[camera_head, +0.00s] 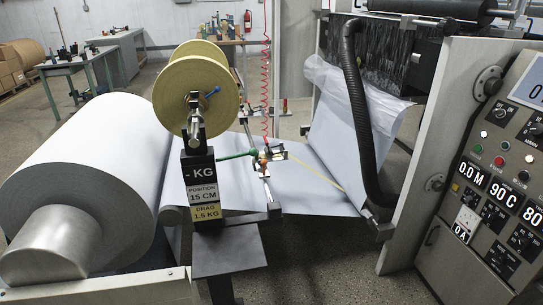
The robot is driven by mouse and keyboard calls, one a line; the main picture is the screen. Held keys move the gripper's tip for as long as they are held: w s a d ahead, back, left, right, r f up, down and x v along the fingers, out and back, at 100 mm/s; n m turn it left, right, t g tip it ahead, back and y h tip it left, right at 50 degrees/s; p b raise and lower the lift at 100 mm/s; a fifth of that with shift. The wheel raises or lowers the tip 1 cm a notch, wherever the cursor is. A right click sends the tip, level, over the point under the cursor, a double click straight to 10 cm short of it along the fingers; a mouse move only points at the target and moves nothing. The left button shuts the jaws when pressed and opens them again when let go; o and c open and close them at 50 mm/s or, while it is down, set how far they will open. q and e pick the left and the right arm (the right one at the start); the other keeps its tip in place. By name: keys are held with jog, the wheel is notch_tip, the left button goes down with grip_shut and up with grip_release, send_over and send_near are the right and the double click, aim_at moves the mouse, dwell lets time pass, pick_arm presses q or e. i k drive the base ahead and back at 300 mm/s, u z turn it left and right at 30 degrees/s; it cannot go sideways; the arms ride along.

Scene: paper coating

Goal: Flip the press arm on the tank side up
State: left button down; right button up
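Neither of my grippers shows in the head view. I cannot tell for certain which part is the press arm or the tank. A metal rod assembly with a small clamp-like fitting (272,154) crosses above the grey-white paper web (315,185), between the spool stand and the machine on the right. A green hose (238,154) and a red coiled hose (266,70) run to that fitting. A thick black corrugated hose (357,100) curves down beside the web to a bracket at the frame's lower end.
A large paper roll (95,165) fills the left. A yellow spool (197,85) sits on a black stand labelled KG (198,178). A control panel (497,170) stands at right. Concrete floor (325,265) is clear in front. Workbenches (75,68) stand behind.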

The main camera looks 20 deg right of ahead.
aim_at(268, 152)
jog(key=z, duration=0.45)
jog(key=i, duration=0.5)
jog(key=z, duration=1.1)
jog(key=i, duration=1.95)
jog(key=u, duration=1)
jog(key=i, duration=0.3)
jog(key=u, duration=0.35)
